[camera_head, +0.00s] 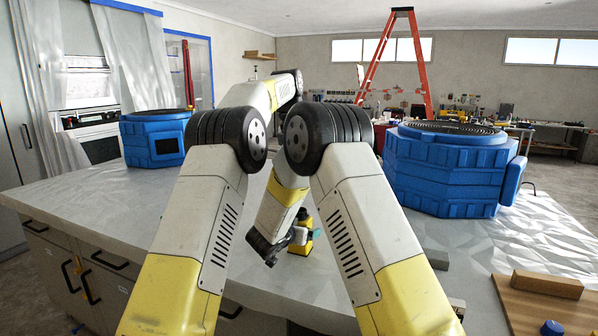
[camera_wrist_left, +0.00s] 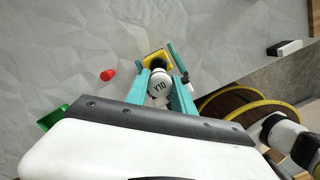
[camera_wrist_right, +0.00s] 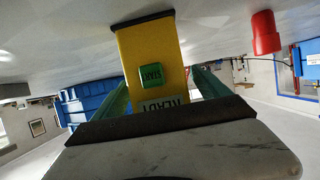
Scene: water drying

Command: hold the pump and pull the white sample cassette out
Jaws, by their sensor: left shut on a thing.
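The yellow pump (camera_wrist_right: 150,50) with a green START button fills the middle of the right wrist view. My right gripper (camera_wrist_right: 162,85) has its teal fingers apart, one on each side of the pump. My left gripper (camera_wrist_left: 162,90) is shut on the white sample cassette (camera_wrist_left: 160,88), a rounded white piece marked V10, just beside the pump (camera_wrist_left: 153,58). In the head view the pump (camera_head: 305,217) stands on the table between my arms, with my left gripper (camera_head: 298,236) at its left. My right gripper is hard to make out there, behind my arm links.
A red cylinder (camera_wrist_left: 108,74) lies on the table (camera_head: 80,205) near the pump. Large blue cases stand at back left (camera_head: 152,138) and right (camera_head: 448,168). A wooden board (camera_head: 540,308) with a block (camera_head: 547,284) is at the right. The table's left side is clear.

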